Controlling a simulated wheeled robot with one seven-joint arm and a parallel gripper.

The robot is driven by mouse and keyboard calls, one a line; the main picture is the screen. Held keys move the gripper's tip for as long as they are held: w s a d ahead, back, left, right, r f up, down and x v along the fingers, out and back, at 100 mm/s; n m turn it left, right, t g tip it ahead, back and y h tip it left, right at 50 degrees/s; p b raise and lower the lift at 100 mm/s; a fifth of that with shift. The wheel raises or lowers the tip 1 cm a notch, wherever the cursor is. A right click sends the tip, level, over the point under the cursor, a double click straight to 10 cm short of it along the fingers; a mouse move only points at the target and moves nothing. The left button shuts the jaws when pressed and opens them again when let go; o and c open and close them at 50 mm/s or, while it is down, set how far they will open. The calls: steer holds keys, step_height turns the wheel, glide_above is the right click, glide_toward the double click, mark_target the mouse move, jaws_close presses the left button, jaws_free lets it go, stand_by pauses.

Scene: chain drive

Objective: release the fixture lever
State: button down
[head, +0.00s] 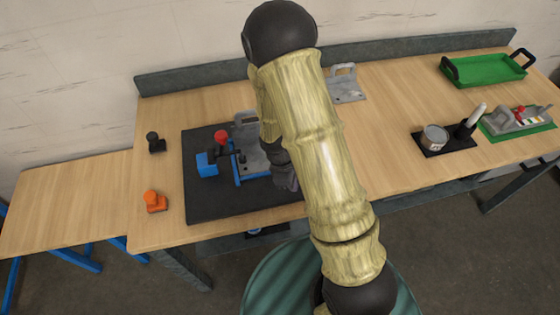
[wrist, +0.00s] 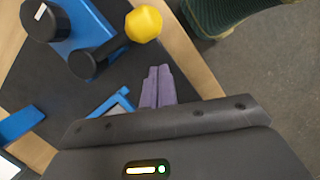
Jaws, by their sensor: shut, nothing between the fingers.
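A blue fixture (head: 207,164) with a black lever arm and a red knob (head: 221,137) stands on a black mat (head: 205,200). A grey metal bracket (head: 247,130) stands on it, partly hidden by my arm. In the wrist view a yellow ball knob (wrist: 143,24) sits on the end of a black lever (wrist: 98,56), beside a blue block (wrist: 85,28) with a black round cap. I cannot tell which knob is the fixture lever's. My gripper (wrist: 158,72) is shut and empty, apart from the yellow knob. In the head view my gripper (head: 287,178) is low over the mat's right side.
An orange piece (head: 155,200) and a black piece (head: 154,143) stand left of the mat. A grey bracket (head: 346,84) stands behind my arm. On the right are a tin (head: 433,138), a green tray (head: 487,69) and a grey device (head: 515,118). The table's front edge is close.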

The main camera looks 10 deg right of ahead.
steer(key=shift+w+a+r, duration=0.25)
steer(key=shift+a+r, duration=0.05)
steer(key=shift+a, duration=0.2)
steer(key=shift+w+a+r, duration=0.25)
steer(key=shift+a, duration=0.2)
steer(key=s+b+v, duration=0.1)
steer(key=v, duration=0.7)
steer(key=shift+r, duration=0.35)
steer(key=shift+w, duration=0.15)
steer(key=shift+d+r, duration=0.1)
steer(key=s+d+r+m+t+y, duration=0.2)
steer(key=s+d+r+m, duration=0.3)
steer(key=m, duration=0.8)
step_height(320, 180, up, 4)
steer(key=shift+s+f+t+y, duration=0.2)
steer(key=shift+s+t+y, duration=0.2)
steer(key=shift+s+t, duration=0.45)
